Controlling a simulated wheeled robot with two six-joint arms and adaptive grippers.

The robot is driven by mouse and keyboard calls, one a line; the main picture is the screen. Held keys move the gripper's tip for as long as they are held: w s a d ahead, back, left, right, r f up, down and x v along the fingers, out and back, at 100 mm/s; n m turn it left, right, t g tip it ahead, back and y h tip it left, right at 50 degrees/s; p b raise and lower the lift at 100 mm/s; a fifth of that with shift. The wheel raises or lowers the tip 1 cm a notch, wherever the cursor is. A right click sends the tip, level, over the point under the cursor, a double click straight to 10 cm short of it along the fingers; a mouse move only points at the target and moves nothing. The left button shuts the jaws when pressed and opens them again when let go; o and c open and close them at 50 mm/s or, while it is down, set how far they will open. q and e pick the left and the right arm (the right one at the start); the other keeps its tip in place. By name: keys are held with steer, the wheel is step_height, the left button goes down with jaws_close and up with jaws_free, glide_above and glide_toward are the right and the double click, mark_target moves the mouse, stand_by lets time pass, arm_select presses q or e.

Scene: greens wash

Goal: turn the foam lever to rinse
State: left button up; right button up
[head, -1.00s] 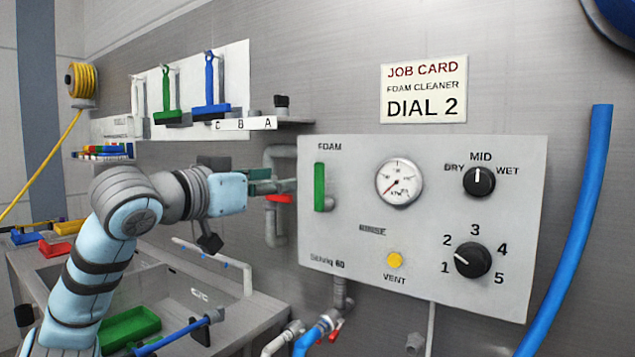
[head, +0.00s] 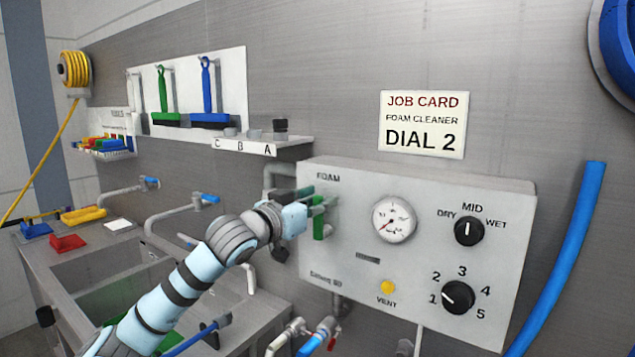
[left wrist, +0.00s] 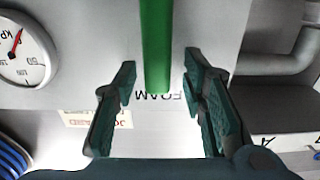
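The green foam lever (head: 318,226) stands upright at the left of the grey control panel (head: 350,285), below the FOAM label. My left gripper (head: 324,202) is at the lever and hides part of it. In the left wrist view the lever (left wrist: 156,45) comes down from the top between the two dark fingers (left wrist: 160,90) of the open gripper. Gaps show on both sides of the lever, so the fingers are not closed on it. The FOAM label appears upside down there. My right gripper is not in view.
The panel also carries a gauge (head: 394,220), a dry-mid-wet knob (head: 468,231), a numbered dial (head: 458,297) and a yellow vent button (head: 388,287). A shelf (head: 258,147) juts out left of the panel. A sink with taps lies lower left. A blue hose (head: 565,250) hangs at right.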

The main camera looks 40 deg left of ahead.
arm_select(q)
steer(key=shift+w, duration=0.25)
steer(key=shift+d, duration=0.1)
steer(key=shift+s, duration=0.1)
steer(key=shift+c, duration=0.2)
jaws_close()
